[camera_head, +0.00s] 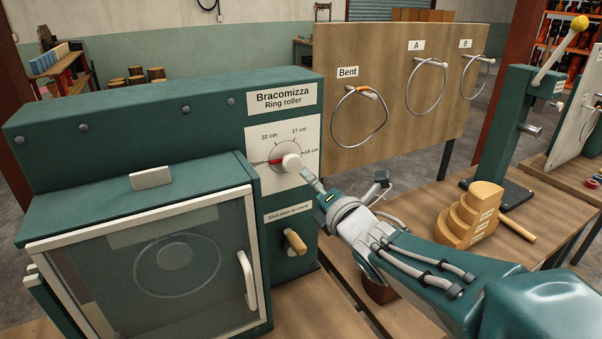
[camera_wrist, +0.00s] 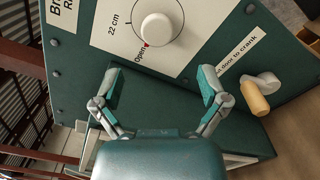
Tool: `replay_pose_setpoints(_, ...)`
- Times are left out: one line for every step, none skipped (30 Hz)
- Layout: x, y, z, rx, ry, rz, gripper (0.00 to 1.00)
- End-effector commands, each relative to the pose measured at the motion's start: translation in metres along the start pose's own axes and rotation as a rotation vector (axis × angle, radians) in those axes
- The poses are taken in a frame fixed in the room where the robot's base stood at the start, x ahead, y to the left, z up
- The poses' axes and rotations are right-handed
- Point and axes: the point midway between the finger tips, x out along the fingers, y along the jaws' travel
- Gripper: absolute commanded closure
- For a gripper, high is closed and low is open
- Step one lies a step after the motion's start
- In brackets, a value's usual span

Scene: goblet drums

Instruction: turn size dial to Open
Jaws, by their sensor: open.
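The size dial is a white round knob (camera_head: 291,162) on a white plate of the green Bracomizza ring roller (camera_head: 150,105). Its red pointer (camera_head: 275,162) lies at the Open label (camera_head: 257,163), left of the 22 cm mark. In the wrist view, the knob (camera_wrist: 156,29) is above my gripper (camera_wrist: 161,84), and the red tip shows beside Open. My gripper is open and empty, its two teal-padded fingers spread wide and apart from the knob. In the head view, my arm reaches in from the lower right, its end just right of and below the dial.
A wooden crank handle (camera_head: 295,241) projects below the dial. The glazed door (camera_head: 175,258) with a white handle (camera_head: 246,280) is at the left. Behind, a wooden board (camera_head: 385,130) holds hanging rings. Stepped wooden blocks (camera_head: 472,213) stand on the right bench.

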Motion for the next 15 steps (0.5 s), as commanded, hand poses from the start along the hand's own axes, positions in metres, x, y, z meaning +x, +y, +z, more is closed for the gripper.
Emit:
replay_pose_setpoints(-0.008, 0.001, 0.001, -0.001, -0.002, 0.001, 0.07)
replay_pose_setpoints(-0.012, 0.001, 0.001, -0.001, -0.002, 0.001, 0.07)
replay_pose_setpoints(-0.016, 0.0, 0.001, -0.001, -0.002, 0.0, 0.07)
replay_pose_setpoints(-0.019, 0.0, 0.001, -0.002, -0.001, 0.001, 0.07)
replay_pose_setpoints(-0.021, 0.0, 0.0, -0.001, -0.001, 0.001, 0.07)
replay_pose_setpoints(-0.024, 0.0, 0.0, 0.0, 0.0, 0.0, 0.07)
replay_pose_setpoints(-0.025, 0.0, 0.0, 0.001, 0.0, 0.0, 0.07)
replay_pose_setpoints(-0.026, 0.0, -0.001, 0.001, 0.001, 0.0, 0.07)
replay_pose_setpoints(-0.027, 0.0, -0.001, 0.0, 0.001, 0.0, 0.07)
replay_pose_setpoints(-0.027, 0.0, -0.001, 0.0, 0.001, 0.0, 0.07)
replay_pose_setpoints(-0.027, 0.0, -0.001, 0.0, 0.001, 0.0, 0.07)
replay_pose_setpoints(-0.027, 0.0, -0.001, 0.0, 0.001, 0.0, 0.07)
replay_pose_setpoints(-0.027, 0.0, -0.001, 0.0, 0.001, 0.0, 0.07)
replay_pose_setpoints(-0.027, 0.0, -0.001, 0.0, 0.001, 0.0, 0.07)
replay_pose_setpoints(-0.027, 0.0, -0.001, 0.0, 0.001, 0.0, 0.07)
